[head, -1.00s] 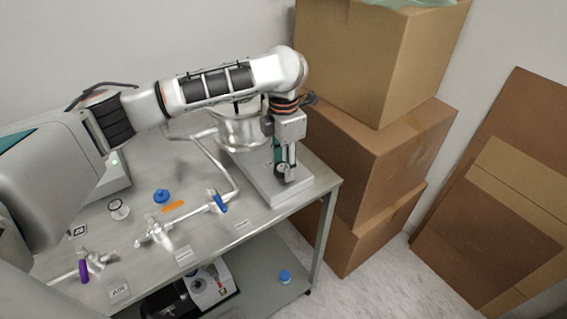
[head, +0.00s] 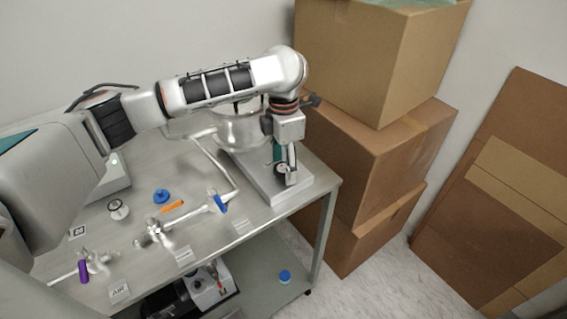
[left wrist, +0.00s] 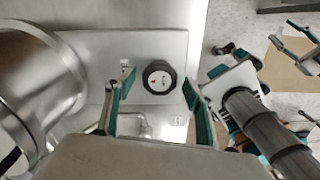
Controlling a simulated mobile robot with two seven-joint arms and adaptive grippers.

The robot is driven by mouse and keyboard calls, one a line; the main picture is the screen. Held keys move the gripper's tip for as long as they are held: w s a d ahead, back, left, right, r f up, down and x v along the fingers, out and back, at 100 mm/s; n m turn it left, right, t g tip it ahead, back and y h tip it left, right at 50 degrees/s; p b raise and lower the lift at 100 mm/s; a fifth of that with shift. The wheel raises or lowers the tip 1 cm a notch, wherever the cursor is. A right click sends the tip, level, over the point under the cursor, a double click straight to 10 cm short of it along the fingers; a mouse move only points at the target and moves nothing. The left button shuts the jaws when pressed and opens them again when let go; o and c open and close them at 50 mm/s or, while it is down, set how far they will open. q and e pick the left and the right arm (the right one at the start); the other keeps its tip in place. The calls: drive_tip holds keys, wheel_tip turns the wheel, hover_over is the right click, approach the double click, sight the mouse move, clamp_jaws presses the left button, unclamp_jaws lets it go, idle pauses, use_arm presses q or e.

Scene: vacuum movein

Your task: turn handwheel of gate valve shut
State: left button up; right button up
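A blue, wheel-shaped handle (head: 161,196) stands on the bench in the head view, behind the pipe run; it looks like the handwheel. My left gripper (head: 284,166) is well to its right, pointing down over a metal plate at the bench's right end. In the left wrist view my left gripper (left wrist: 158,92) has its teal fingers apart. A round black-rimmed dial with a white face (left wrist: 159,77) shows between them; I cannot tell whether they touch it. Teal gripper-like parts show at that view's right edge, but I cannot tell my right gripper's state.
The pipe carries an orange lever (head: 172,206), a blue lever (head: 220,204) and a purple lever (head: 84,271). A small gauge (head: 118,209) stands left of the blue wheel. Cardboard boxes (head: 379,160) are stacked close behind the bench's right end. A pump (head: 211,288) sits on the lower shelf.

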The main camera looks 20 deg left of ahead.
sight(283, 168)
use_arm(q)
drive_tip(key=shift+r, duration=0.1)
wheel_tip(283, 168, up, 12)
idle(0.5)
drive_tip(key=shift+s, duration=0.1)
idle(0.4)
